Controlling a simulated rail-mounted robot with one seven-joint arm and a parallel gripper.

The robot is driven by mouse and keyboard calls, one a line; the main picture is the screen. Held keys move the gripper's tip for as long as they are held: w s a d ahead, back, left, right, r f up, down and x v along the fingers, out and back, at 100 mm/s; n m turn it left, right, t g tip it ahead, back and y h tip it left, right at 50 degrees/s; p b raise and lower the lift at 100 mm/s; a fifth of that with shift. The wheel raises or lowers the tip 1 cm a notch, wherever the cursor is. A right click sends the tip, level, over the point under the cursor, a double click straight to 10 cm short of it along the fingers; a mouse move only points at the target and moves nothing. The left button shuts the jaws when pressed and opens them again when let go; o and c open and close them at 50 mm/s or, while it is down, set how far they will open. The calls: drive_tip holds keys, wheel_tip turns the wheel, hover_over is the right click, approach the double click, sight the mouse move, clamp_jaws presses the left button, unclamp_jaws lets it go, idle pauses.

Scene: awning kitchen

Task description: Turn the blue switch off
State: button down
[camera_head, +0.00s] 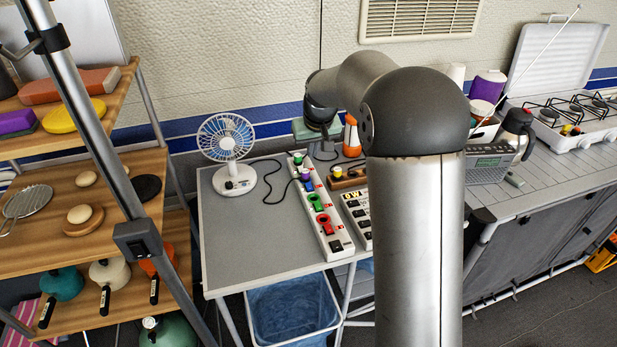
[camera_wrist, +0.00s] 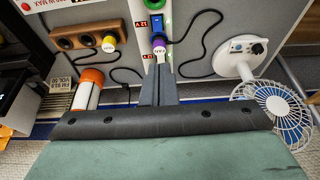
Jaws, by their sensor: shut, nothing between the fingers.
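A long white power strip (camera_head: 330,232) lies on the grey table, with green and red switches and a black one at its near end. In the wrist view the blue switch (camera_wrist: 156,22) sits on the strip just beyond a purple-topped plug (camera_wrist: 159,42). My gripper (camera_wrist: 158,72) is shut and empty. Its fingertips point at the strip's far end, short of the purple plug and blue switch. Whether they touch anything is unclear.
A white fan (camera_head: 228,140) stands left of the strip, with a black cable between. A wooden socket block (camera_head: 345,181) and an orange-and-white bottle (camera_head: 351,138) stand to the right. A second white strip (camera_head: 356,212) lies alongside, partly hidden by my arm. The table's front left is clear.

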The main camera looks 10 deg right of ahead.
sight(308, 184)
drive_tip(key=x, duration=0.4)
drive_tip(key=p+x, duration=0.1)
drive_tip(key=x, duration=0.4)
drive_tip(key=s+p+x, duration=0.1)
drive_tip(key=x, duration=0.4)
drive_tip(key=shift+f, duration=0.15)
drive_tip(key=shift+d, duration=0.15)
